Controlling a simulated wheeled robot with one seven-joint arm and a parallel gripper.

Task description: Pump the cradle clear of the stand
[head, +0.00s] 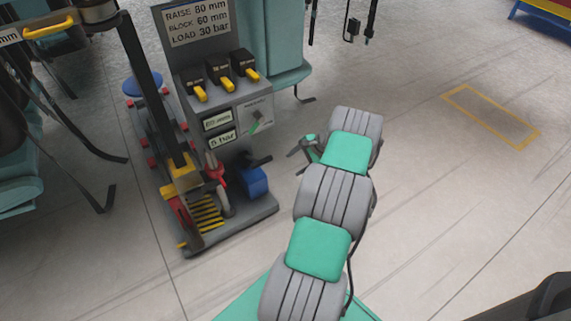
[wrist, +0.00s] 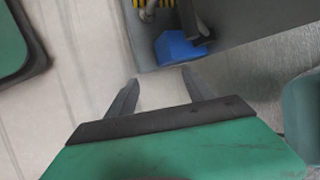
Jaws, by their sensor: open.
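The grey pump station (head: 268,92) stands left of centre in the head view, with a sign, three yellow-tipped levers (head: 223,75) and two readouts; the lower appears to read 5 bar. A blue block (head: 255,182) with a dark handle (head: 257,162) sits low on its right side. The block also shows at the top of the wrist view (wrist: 178,48). I cannot tell which part is the cradle or the stand. My gripper (head: 296,162) is open and empty, right of the handle and apart from it. Its fingers (wrist: 160,76) point toward the block's side in the wrist view.
A dark upright post (head: 148,80) and yellow-black stripes (head: 207,212) are left of the block. Teal seats or machines (head: 285,45) stand behind. A yellow floor outline (head: 491,116) lies at right.

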